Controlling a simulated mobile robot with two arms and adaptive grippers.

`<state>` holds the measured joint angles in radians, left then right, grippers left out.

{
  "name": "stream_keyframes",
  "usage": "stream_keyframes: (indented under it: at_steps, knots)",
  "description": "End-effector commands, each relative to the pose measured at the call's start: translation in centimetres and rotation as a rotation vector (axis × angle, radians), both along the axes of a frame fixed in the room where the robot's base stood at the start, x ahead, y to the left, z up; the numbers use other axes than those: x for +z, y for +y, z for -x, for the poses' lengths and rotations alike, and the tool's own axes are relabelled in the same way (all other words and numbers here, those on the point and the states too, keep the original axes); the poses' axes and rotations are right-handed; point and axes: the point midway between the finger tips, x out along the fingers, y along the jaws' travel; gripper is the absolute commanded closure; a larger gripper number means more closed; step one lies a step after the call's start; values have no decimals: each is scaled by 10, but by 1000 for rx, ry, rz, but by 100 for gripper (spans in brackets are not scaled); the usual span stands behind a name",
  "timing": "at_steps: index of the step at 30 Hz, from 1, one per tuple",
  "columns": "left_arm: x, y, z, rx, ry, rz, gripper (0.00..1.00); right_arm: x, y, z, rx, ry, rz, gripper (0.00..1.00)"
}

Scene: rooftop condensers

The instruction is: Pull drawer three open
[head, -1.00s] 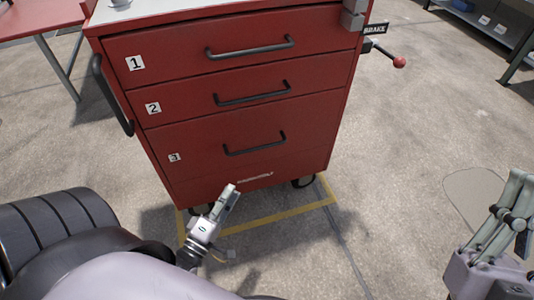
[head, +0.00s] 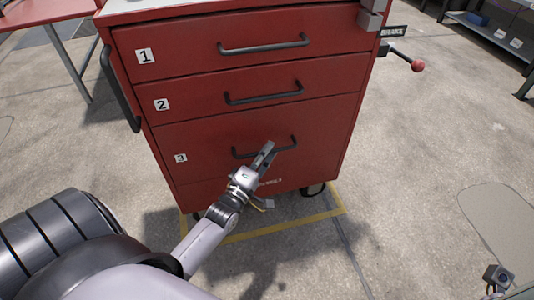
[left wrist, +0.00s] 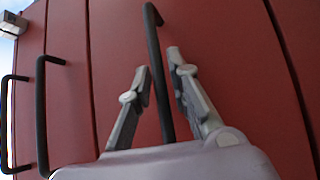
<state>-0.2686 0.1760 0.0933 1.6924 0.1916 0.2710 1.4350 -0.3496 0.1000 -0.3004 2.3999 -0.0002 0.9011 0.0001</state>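The red tool cabinet has drawer three (head: 210,140) as its lowest and tallest labelled front, and it is closed. Its black bar handle (head: 239,153) is partly covered by my left gripper (head: 268,148) in the head view. In the left wrist view, my left gripper (left wrist: 158,66) is open, with one finger on each side of the drawer three handle (left wrist: 153,35). The bar runs between the fingers; I cannot tell whether either finger touches it. My right gripper's fingers are not in view.
Drawer two (head: 190,103) and drawer one (head: 190,52) are closed above, each with a black handle. A brake lever with a red knob (head: 417,65) sticks out at the right. A red table (head: 50,35) stands at left. Floor in front is clear, with yellow tape (head: 290,226).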

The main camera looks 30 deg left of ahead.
Motion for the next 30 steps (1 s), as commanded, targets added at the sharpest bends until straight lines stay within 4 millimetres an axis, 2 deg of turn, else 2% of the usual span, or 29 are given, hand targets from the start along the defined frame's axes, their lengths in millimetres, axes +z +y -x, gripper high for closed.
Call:
stream_keyframes:
  at_steps: [9,17,30]
  knots:
    - [0,0,-3,0,1,0,82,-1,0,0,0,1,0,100]
    - [0,0,-2,0,1,0,99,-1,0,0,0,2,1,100]
    - [0,0,-2,0,1,1,100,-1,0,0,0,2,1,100]
